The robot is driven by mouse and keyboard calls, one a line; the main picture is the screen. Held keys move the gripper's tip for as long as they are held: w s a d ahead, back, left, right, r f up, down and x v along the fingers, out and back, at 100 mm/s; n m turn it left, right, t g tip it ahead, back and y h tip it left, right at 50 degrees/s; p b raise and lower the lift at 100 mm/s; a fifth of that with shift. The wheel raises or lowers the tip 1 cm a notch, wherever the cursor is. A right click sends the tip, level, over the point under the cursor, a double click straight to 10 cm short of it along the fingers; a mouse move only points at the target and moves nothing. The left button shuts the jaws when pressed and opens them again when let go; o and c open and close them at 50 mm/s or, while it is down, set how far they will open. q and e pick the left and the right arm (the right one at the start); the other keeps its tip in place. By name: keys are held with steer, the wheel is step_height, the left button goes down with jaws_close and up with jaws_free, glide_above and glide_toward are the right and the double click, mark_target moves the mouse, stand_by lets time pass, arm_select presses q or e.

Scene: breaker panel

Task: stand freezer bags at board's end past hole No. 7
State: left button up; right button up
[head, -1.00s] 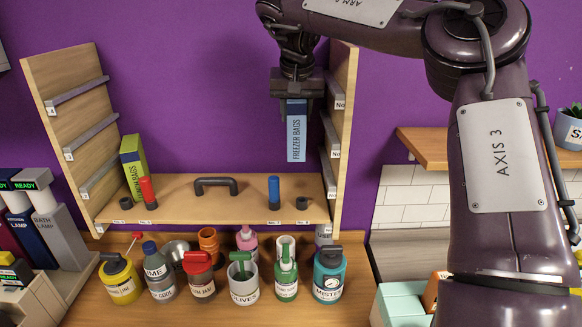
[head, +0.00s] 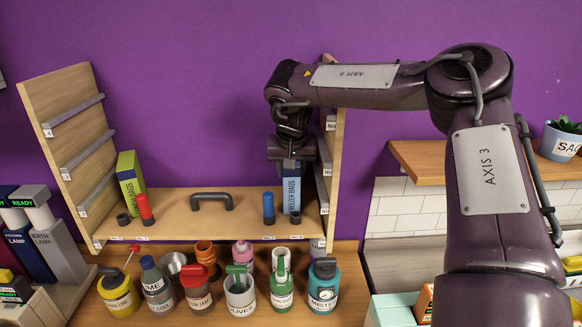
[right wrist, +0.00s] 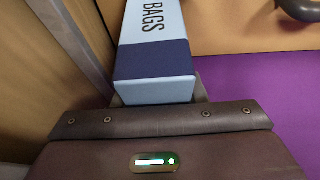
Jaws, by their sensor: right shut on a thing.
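The freezer bags box (head: 291,193) is light blue with a dark blue top and stands upright in my right gripper (head: 291,165), low over the right end of the wooden board (head: 170,221). It hangs behind the blue peg and in front of the right side panel. I cannot tell whether its base touches the board. In the right wrist view my right gripper (right wrist: 157,100) is shut on the box (right wrist: 155,60). A dark ring (head: 296,217) on the board, by the rightmost label, sits just below the box. My left gripper is out of view.
A blue peg (head: 268,208), a dark handle (head: 212,201), a red peg (head: 144,206) and a green box (head: 130,178) are on the board. The right side panel (head: 336,150) stands close beside the box. Jars and bottles crowd the counter in front.

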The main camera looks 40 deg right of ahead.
steer(key=shift+f, duration=0.1)
steer(key=o, duration=1.1)
steer(key=shift+c, duration=0.2)
steer(key=b+v, duration=0.4)
steer(key=v, duration=0.7)
steer(key=shift+a, duration=0.1)
steer(key=shift+s+a+r, duration=0.1)
steer(key=shift+a+r, duration=0.05)
steer(key=shift+r, duration=0.45)
steer(key=shift+f, duration=0.1)
